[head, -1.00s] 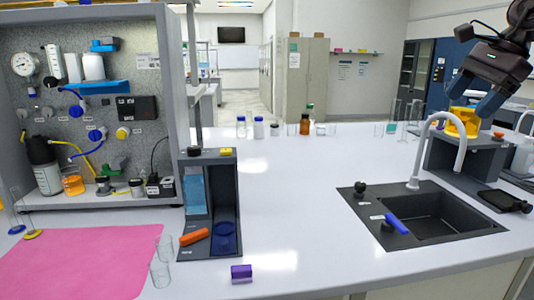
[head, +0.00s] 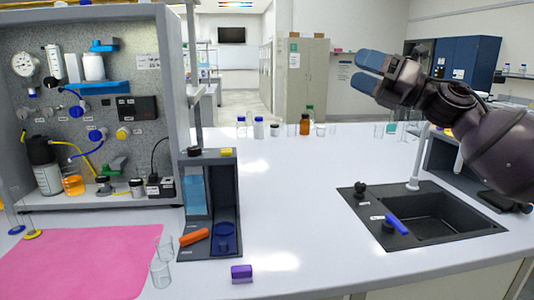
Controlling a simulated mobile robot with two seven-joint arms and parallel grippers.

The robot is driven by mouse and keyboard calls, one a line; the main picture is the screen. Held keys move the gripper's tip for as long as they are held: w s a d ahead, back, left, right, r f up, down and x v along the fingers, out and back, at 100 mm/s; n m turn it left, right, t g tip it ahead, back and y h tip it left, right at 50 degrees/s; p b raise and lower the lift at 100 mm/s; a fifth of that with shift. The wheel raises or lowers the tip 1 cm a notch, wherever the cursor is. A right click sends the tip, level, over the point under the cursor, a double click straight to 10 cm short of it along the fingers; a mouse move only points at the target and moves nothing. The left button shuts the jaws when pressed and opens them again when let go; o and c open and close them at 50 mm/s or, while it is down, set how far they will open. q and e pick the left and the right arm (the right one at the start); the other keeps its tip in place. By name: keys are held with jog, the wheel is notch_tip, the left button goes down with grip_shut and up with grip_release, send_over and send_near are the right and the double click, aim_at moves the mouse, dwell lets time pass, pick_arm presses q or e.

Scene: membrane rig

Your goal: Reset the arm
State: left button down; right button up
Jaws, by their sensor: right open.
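My right gripper (head: 369,74) is in the upper right of the head view, raised above the counter and in front of the far wall. Its two blue fingers point left with a gap between them, and nothing is held. My right arm comes in from the right edge and covers much of the area behind the sink. My left gripper is not in view.
The white counter (head: 300,190) is clear in the middle. A black sink (head: 440,216) with a white faucet (head: 419,155) is below my right arm. A membrane rig (head: 100,110), a grey stand (head: 226,195), a purple block (head: 241,273) and a pink mat (head: 85,262) are at left.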

jog(key=s+d+f+m+t+h, duration=0.1)
jog(key=f+m+h, duration=0.3)
jog(key=f+m, duration=0.6)
jog(key=s+d+f+m+t+h, duration=0.1)
jog(key=s+f+m+t+h, duration=0.2)
jog(key=f+m, duration=0.7)
jog(key=s+d+f+m+t+h, duration=0.2)
jog(key=f+m+t+h, duration=0.2)
jog(key=f+m, duration=0.6)
jog(key=shift+s+f+m+h, duration=0.15)
jog(key=shift+f+h, duration=0.55)
jog(key=shift+f, duration=1.35)
jog(key=shift+s+f+m+h, duration=0.15)
jog(key=shift+f+h, duration=0.55)
jog(key=shift+f, duration=1.35)
jog(key=s+d+f+m+g+h, duration=0.2)
jog(key=s+f+m+g, duration=0.1)
jog(key=s+f, duration=1)
jog(key=s+d+f+m+g+h, duration=0.2)
jog(key=s+f+m, duration=0.4)
jog(key=s+f, duration=0.7)
jog(key=s+g+h, duration=0.1)
jog(key=s, duration=0.3)
jog(key=shift+s+d+f+g, duration=0.2)
jog(key=shift+s+g, duration=0.2)
